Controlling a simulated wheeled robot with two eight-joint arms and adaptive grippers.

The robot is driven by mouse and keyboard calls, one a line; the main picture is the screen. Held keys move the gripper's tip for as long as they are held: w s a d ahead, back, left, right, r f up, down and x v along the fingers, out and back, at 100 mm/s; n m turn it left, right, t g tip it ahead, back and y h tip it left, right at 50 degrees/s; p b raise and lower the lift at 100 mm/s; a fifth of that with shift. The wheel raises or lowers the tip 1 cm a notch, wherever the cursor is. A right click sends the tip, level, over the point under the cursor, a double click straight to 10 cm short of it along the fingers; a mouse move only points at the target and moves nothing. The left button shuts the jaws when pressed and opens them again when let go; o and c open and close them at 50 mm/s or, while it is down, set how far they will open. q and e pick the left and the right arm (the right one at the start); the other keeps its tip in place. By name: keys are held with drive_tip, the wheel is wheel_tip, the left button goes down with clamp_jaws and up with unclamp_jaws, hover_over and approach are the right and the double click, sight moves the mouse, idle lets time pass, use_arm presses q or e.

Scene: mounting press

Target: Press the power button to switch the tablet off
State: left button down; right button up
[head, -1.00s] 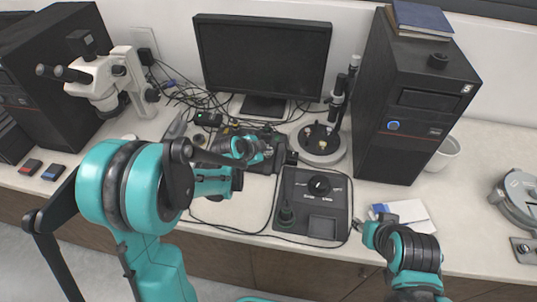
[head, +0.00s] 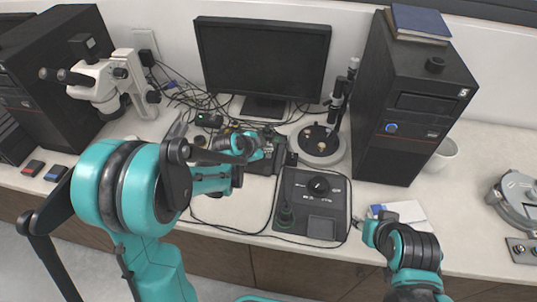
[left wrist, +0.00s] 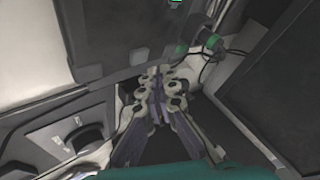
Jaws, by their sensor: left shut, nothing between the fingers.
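I cannot single out the tablet or its power button with certainty. My left gripper (head: 268,146) is at the dark equipment in front of the monitor, partly hidden by its own arm in the head view. In the left wrist view its fingers (left wrist: 155,78) are together and empty, with their tips close to the lower edge of a dark flat panel (left wrist: 115,35). Whether they touch it I cannot tell. A round green part (left wrist: 213,41) is to the right of the panel. My right gripper (head: 359,224) is low beside the knob box, and its fingers are too small to read.
The black box with a knob (head: 302,222) lies at the front middle. The monitor (head: 263,62), a black computer tower (head: 400,145) and a white microscope (head: 105,92) stand behind. Cables (head: 190,92) run over the bench. Bare bench (head: 480,240) shows at right.

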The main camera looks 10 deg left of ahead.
sight(267, 157)
use_arm(q)
drive_tip(key=shift+r+p, duration=1.45)
drive_tip(key=shift+r, duration=0.8)
drive_tip(key=shift+f, duration=0.1)
drive_tip(key=s+a+r+n+y, duration=0.1)
drive_tip(key=s+n, duration=0.3)
drive_tip(key=s, duration=0.5)
drive_tip(key=s+a+r+n+g+y, duration=0.1)
drive_tip(key=s+a+r+n, duration=0.1)
drive_tip(key=s+n, duration=0.3)
drive_tip(key=s+a+r+n+y, duration=0.1)
drive_tip(key=s+r+n, duration=0.3)
drive_tip(key=s, duration=0.8)
drive_tip(key=shift+s+a+n+y, duration=0.4)
